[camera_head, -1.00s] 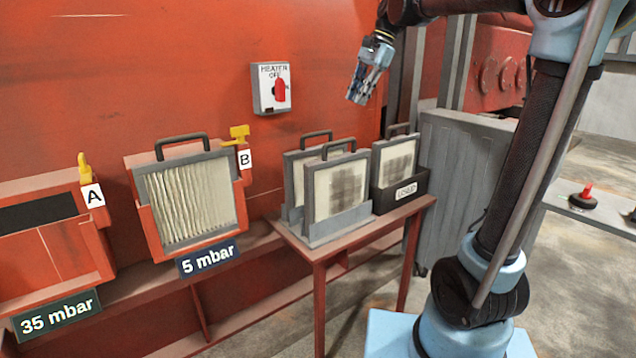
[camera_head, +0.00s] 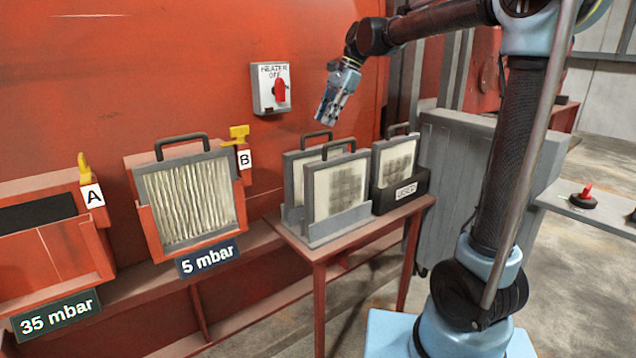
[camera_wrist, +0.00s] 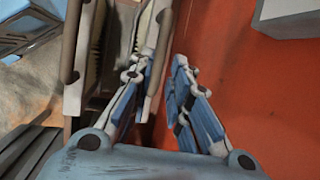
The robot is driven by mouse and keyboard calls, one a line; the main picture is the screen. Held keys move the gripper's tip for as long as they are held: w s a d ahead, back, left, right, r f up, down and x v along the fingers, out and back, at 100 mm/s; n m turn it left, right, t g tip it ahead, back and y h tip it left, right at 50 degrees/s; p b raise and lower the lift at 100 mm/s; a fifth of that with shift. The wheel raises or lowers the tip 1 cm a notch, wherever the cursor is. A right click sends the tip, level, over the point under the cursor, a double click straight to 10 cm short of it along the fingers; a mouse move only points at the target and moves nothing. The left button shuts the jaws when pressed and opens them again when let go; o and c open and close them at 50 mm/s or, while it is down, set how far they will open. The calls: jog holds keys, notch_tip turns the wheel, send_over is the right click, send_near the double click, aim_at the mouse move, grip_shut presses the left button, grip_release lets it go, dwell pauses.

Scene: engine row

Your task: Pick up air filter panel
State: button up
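Two air filter panels with grey frames and dark handles stand upright in a grey rack (camera_head: 330,230) on a small red table. The front panel (camera_head: 338,187) partly hides the rear one (camera_head: 295,188). A third panel (camera_head: 396,160) stands in a black bin (camera_head: 412,188) with a white label. Another panel (camera_head: 190,200), with pleats, sits in the red slot B. My gripper (camera_head: 325,120) hangs open and empty above the rack panels, apart from them. In the wrist view, my gripper's fingers (camera_wrist: 162,65) are spread, with panel edges and handles beyond them.
A red table (camera_head: 300,254) bears the rack and bin. A heater switch box (camera_head: 271,88) is on the red wall, left of my gripper. Slot A (camera_head: 50,250) is at far left with a dark opening. A grey cabinet (camera_head: 465,190) stands right of the table.

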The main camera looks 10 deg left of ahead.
aim_at(318, 135)
jog(key=shift+x, duration=3.5)
grip_shut()
